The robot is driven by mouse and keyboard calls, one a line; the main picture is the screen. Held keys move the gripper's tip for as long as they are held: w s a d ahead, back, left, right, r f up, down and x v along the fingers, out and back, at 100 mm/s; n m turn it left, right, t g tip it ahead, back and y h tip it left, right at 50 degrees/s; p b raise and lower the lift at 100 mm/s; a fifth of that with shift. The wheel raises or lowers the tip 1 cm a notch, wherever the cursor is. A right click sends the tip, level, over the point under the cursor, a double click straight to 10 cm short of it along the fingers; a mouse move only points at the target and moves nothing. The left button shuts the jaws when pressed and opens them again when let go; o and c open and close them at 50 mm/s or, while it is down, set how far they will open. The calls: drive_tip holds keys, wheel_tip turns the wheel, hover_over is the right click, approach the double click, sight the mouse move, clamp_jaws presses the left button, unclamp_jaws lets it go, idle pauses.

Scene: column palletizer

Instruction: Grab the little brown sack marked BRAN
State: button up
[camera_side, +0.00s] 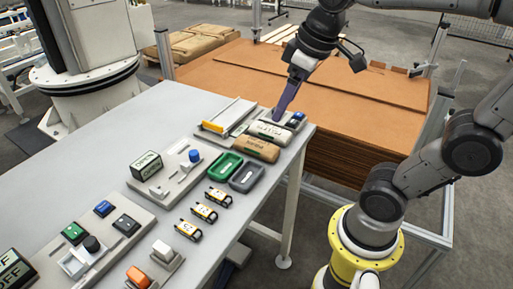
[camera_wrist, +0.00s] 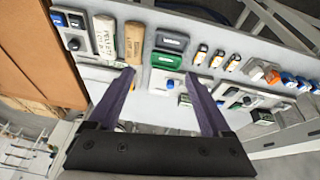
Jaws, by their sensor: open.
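The brown sack (camera_side: 257,149) lies on the grey table near its right end, with dark lettering too small to read surely. In the wrist view the brown sack (camera_wrist: 134,40) is ahead of the left fingertip, beside the white sack (camera_wrist: 104,36). The white sack also shows in the side view (camera_side: 269,131), just behind the brown one. My gripper (camera_side: 278,115) points down with purple fingers, appearing above the table's far edge near the white sack. In the wrist view my gripper (camera_wrist: 162,75) is open, with nothing held between its fingers.
A green tray (camera_side: 211,174) and a grey tray (camera_side: 261,171) lie left of and in front of the brown sack. A panel with a yellow-orange part (camera_side: 214,127) is behind. Several small yellow-black items (camera_side: 204,213) lie nearer. Stacked brown sheets (camera_side: 350,125) stand beyond the table.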

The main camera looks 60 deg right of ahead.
drive_tip(key=w+d+g, duration=0.2)
drive_tip(key=w+d, duration=0.1)
drive_tip(key=w, duration=0.3)
drive_tip(key=m+g, duration=0.1)
drive_tip(key=g, duration=0.1)
hover_over(256, 142)
drive_tip(key=f, duration=1.4)
drive_tip(key=shift+w+d+f, duration=0.1)
drive_tip(key=shift+d+f, duration=0.1)
drive_tip(key=shift+f, duration=0.1)
drive_tip(key=shift+a+f, duration=0.15)
drive_tip(key=shift+f, duration=2.95)
drive_tip(key=shift+r, duration=0.1)
clamp_jaws()
